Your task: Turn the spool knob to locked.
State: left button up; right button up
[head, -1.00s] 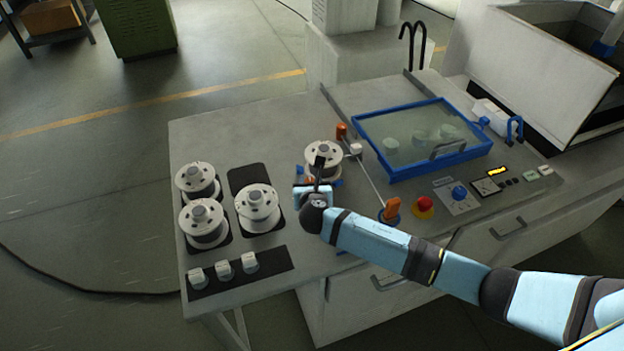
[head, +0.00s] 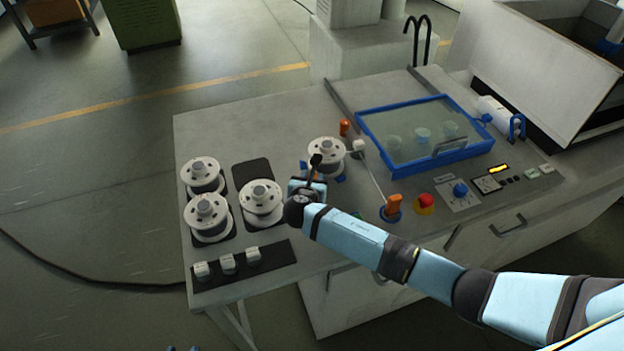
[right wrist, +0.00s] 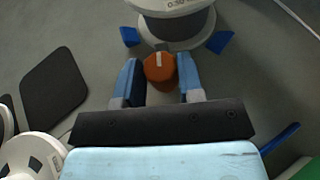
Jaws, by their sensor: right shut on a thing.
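The spool knob (right wrist: 159,72) is orange with a white mark on top. In the right wrist view it sits just in front of the mounted white spool (right wrist: 178,22), its mark running roughly up and down the picture. My right gripper (right wrist: 158,78) has its blue fingers on both sides of the knob and is shut on it. In the head view my right gripper (head: 308,187) is low over the table in front of the mounted spool (head: 327,156) and hides the knob. Small bluish tips at the bottom edge may be my left gripper (head: 184,348); their opening is unclear.
Several white spools stand at left, one near the gripper (head: 261,202). A black strip (head: 240,270) carries white knobs. To the right are an orange handle (head: 394,204), a red button (head: 426,201) and a blue-framed lid (head: 400,172).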

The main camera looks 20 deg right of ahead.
jog(key=o, duration=0.6)
jog(key=shift+o, duration=0.2)
jog(key=b+v, duration=0.1)
jog(key=v, duration=1.2)
jog(key=shift+s+r, duration=0.15)
jog(key=shift+s, duration=0.15)
jog(key=shift+a, duration=0.1)
